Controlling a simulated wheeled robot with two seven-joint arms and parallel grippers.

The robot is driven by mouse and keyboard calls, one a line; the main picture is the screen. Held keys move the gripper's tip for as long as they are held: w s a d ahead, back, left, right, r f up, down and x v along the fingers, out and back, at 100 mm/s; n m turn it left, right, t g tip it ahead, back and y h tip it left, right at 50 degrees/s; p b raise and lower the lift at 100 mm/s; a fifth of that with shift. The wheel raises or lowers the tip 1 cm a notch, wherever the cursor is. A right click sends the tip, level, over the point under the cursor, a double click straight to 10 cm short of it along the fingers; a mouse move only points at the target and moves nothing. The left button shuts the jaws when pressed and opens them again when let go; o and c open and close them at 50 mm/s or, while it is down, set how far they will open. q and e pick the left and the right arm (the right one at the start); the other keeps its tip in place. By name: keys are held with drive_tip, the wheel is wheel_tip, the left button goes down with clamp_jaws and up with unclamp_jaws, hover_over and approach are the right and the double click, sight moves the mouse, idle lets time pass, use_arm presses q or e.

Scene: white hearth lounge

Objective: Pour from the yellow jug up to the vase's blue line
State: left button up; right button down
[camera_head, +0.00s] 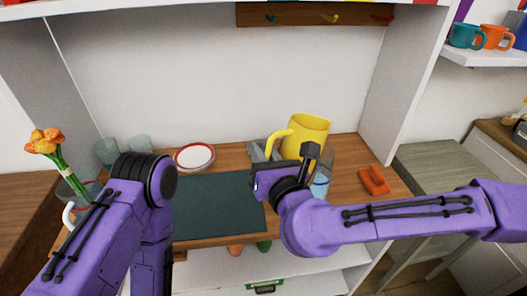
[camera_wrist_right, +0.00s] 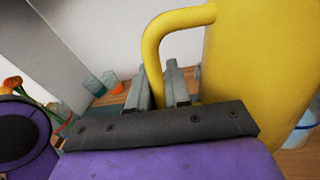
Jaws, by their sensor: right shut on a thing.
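The yellow jug (camera_head: 310,132) is near the back of the table, right of centre, and looks about upright. It also fills the right of the right wrist view (camera_wrist_right: 255,60). My right gripper (camera_head: 264,151) is shut on the jug's handle, its grey fingers (camera_wrist_right: 165,88) at the handle's lower part. The jug's base is hidden, so I cannot tell whether it touches the table. A clear vase with a blue line (camera_head: 321,186) stands just in front of the jug, partly behind my right wrist; it shows at the right wrist view's edge (camera_wrist_right: 301,134). My left gripper is out of view.
A dark mat (camera_head: 215,207) covers the table's middle, with a red-rimmed plate (camera_head: 195,157) behind it. Orange flowers (camera_head: 45,141) in a glass and clear tumblers (camera_head: 106,151) stand left. A red-orange object (camera_head: 373,181) lies right. A side panel (camera_head: 408,80) bounds the right.

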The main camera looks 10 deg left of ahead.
sight(275, 137)
drive_tip(key=shift+f+m+b, duration=0.5)
drive_tip(key=shift+f+b, duration=1.45)
drive_tip(key=shift+f, duration=0.8)
drive_tip(key=shift+r+m+g+p, duration=0.4)
drive_tip(key=shift+r+m+p, duration=0.75)
drive_tip(key=shift+r+p, duration=0.9)
drive_tip(key=shift+r+m+g+p, duration=0.4)
drive_tip(key=shift+r+m+p, duration=1)
drive_tip(key=shift+p, duration=1)
drive_tip(key=r, duration=0.1)
drive_tip(key=m+p, duration=0.1)
drive_tip(key=r+p, duration=0.1)
drive_tip(key=shift+w+d+r+y, duration=0.35)
drive_tip(key=shift+d+y, duration=0.05)
drive_tip(key=shift+d+r+y+b, duration=0.1)
drive_tip(key=shift+r+y+b, duration=0.3)
drive_tip(key=shift+b, duration=0.05)
drive_tip(key=shift+w+r, duration=0.1)
